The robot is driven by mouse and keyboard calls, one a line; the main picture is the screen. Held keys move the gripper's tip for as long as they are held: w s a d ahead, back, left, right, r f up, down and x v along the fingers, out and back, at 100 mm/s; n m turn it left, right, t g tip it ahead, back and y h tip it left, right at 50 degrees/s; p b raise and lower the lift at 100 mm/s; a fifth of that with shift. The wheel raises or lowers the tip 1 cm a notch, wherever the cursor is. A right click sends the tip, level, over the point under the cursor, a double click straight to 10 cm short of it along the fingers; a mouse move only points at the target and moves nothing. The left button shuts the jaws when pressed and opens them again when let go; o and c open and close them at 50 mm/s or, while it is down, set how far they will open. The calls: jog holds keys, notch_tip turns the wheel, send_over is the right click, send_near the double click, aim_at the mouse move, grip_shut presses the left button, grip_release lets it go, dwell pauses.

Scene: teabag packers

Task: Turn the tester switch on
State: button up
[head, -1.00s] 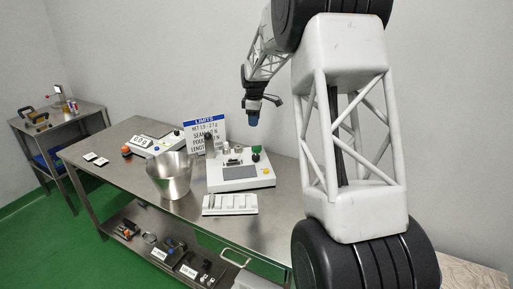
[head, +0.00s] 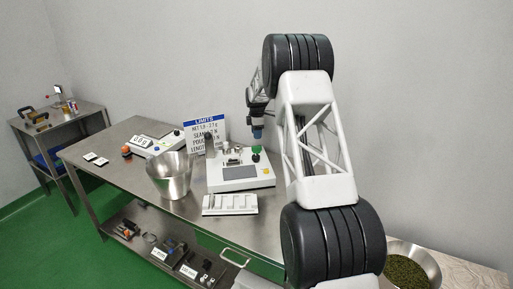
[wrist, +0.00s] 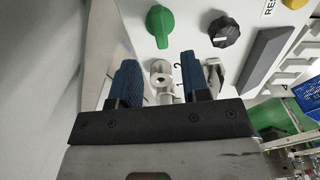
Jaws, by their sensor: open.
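The tester (head: 222,186) is a white box with a dark screen on the steel table. A green knob (head: 256,149) stands at its back right corner. The wrist view shows the green knob (wrist: 159,26) beside a black knob (wrist: 224,32) on the tester's white top. Which knob is the switch, and its setting, I cannot tell. My gripper (head: 257,133) hangs just above the green knob in the head view. In the wrist view my gripper (wrist: 158,78) has its blue fingers apart, with a metal post (wrist: 162,78) of the tester showing between them.
A limits sign (head: 205,132) stands behind the tester. A steel beaker (head: 170,177) stands to its left and a white slotted tray (head: 230,204) lies in front. A scale (head: 155,143) is at the back left. A bowl of green leaves (head: 408,270) is at the lower right.

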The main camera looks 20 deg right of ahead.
aim_at(257, 146)
jog(key=shift+f, duration=0.15)
jog(key=shift+f, duration=3.8)
grip_shut()
